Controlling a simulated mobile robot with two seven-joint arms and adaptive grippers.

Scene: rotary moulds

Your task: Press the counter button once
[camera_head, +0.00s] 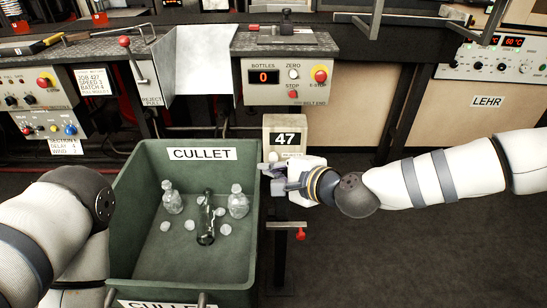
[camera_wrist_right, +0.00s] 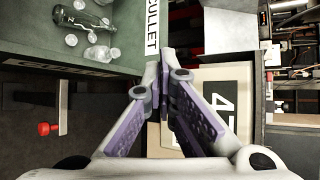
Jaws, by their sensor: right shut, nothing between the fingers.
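The counter (camera_head: 285,138) is a beige box on a dark post, just right of the green bin, and its display reads 47. It also shows in the right wrist view (camera_wrist_right: 218,78), with its display turned sideways. My right gripper (camera_head: 270,176) is shut and empty in front of the lower part of the counter. Its purple-lined fingers (camera_wrist_right: 163,85) meet close to the box in the right wrist view; I cannot tell whether they touch it. A pale round button (camera_head: 274,157) shows partly at the counter's lower front; the gripper hides what lies below. My left gripper is out of view.
The green CULLET bin (camera_head: 160,150) holds clear bottles, a dark bottle and several glass lumps. A BOTTLES panel (camera_head: 263,76) reading 0 stands behind, with other buttons. A red handle (camera_head: 300,232) sticks out below the counter. Floor at the right is clear.

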